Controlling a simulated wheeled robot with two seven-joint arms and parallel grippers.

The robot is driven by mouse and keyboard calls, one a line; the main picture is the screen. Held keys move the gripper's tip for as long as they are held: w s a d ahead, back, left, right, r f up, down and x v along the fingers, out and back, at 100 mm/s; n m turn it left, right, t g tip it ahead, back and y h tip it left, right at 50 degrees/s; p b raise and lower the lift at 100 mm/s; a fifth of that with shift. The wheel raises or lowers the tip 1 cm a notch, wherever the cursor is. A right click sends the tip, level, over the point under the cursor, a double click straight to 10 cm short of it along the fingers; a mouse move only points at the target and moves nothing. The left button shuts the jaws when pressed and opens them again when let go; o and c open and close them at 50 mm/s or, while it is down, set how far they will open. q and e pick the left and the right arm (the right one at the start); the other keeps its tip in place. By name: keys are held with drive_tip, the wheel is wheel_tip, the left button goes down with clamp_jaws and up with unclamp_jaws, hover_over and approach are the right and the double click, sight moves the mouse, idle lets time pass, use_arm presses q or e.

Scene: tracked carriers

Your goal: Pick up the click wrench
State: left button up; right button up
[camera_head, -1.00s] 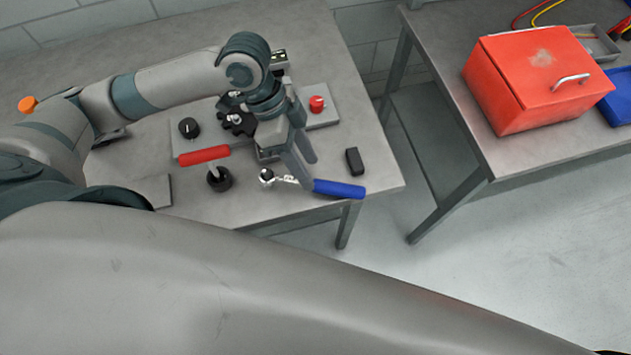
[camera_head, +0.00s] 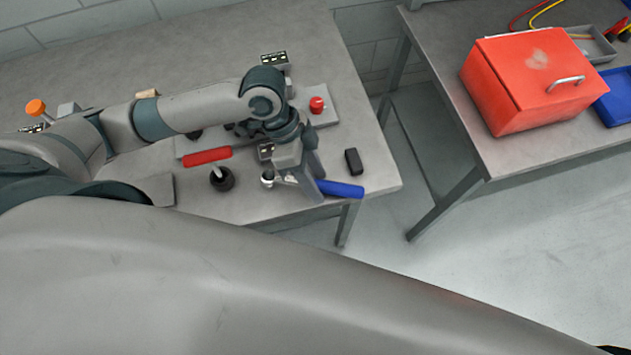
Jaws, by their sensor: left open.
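The click wrench, which I take to be the tool with the blue handle (camera_head: 341,188) and silver head, lies near the front edge of the grey table (camera_head: 250,207). Its head shows left of my gripper, and its handle sticks out to the right. My left gripper (camera_head: 314,186) is open, pointing down, with its fingers at the wrench's middle. The fingers hide that part of the wrench, and I cannot tell whether they touch it. My right gripper is not in view.
A small black block (camera_head: 353,161) lies right of the gripper. A red button (camera_head: 317,104) is behind. A red box (camera_head: 533,80) stands on another table.

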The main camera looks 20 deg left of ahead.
use_arm(q)
clamp_jaws()
drive_tip(key=shift+r, duration=0.1)
drive_tip(key=shift+w+r, duration=0.1)
drive_tip(key=shift+r, duration=0.35)
drive_tip(key=r, duration=0.1)
drive_tip(key=r+b, duration=0.1)
drive_tip(key=r, duration=0.1)
drive_tip(key=shift+d+r, duration=0.15)
drive_tip(key=shift+d, duration=0.2)
drive_tip(key=d+r+b, duration=0.1)
drive_tip(key=d+r, duration=0.2)
drive_tip(key=d, duration=0.2)
drive_tip(key=w+d+r+b, duration=0.1)
drive_tip(key=d+r, duration=0.2)
drive_tip(key=d, duration=0.3)
drive_tip(key=shift+w+r+b, duration=0.2)
drive_tip(key=shift+r+b, duration=0.15)
drive_tip(key=shift+b, duration=0.05)
